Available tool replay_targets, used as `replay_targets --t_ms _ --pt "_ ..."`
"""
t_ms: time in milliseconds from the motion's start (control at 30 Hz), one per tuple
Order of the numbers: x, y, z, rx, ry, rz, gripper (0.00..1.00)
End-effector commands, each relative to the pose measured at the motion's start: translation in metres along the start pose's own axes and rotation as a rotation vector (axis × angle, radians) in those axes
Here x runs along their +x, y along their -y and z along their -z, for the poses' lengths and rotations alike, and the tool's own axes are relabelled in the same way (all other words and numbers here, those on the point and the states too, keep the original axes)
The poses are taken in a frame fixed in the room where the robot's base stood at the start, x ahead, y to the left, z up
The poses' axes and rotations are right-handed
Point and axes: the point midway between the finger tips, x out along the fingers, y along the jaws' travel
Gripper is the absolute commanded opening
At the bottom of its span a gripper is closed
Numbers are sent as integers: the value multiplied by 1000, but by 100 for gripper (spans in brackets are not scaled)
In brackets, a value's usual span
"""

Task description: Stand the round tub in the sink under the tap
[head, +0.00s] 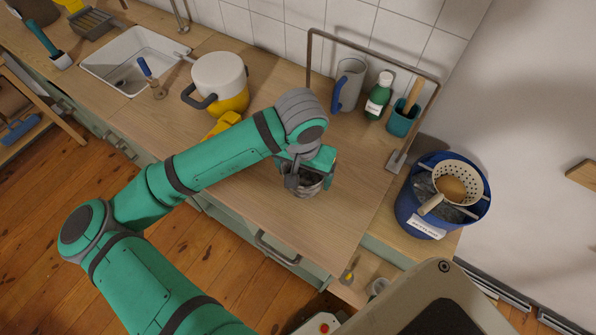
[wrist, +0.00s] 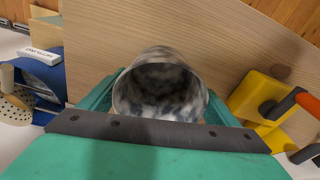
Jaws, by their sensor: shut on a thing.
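The round tub (head: 306,188), grey and mottled, is at the right half of the wooden worktop, partly hidden by my gripper (head: 308,172). My gripper is shut on it, with a green finger on each side. In the wrist view I look into the open mouth of the tub (wrist: 160,92), which looks empty. I cannot tell whether its base touches the worktop. The white sink (head: 128,92) is far off at the upper left. The metal tap (head: 180,16) rises behind it at the picture's top edge.
A metal frame (head: 372,58) stands behind, around a grey jug (head: 349,82), green bottle (head: 379,98) and teal cup (head: 402,120). A blue bucket (head: 412,205) is right.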

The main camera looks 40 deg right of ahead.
Motion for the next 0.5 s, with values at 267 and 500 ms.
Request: replay_targets --t_ms 267,500 --pt "24 6 -2 -6 3 1 57" --pt "44 7 -4 -9 -1 1 57"
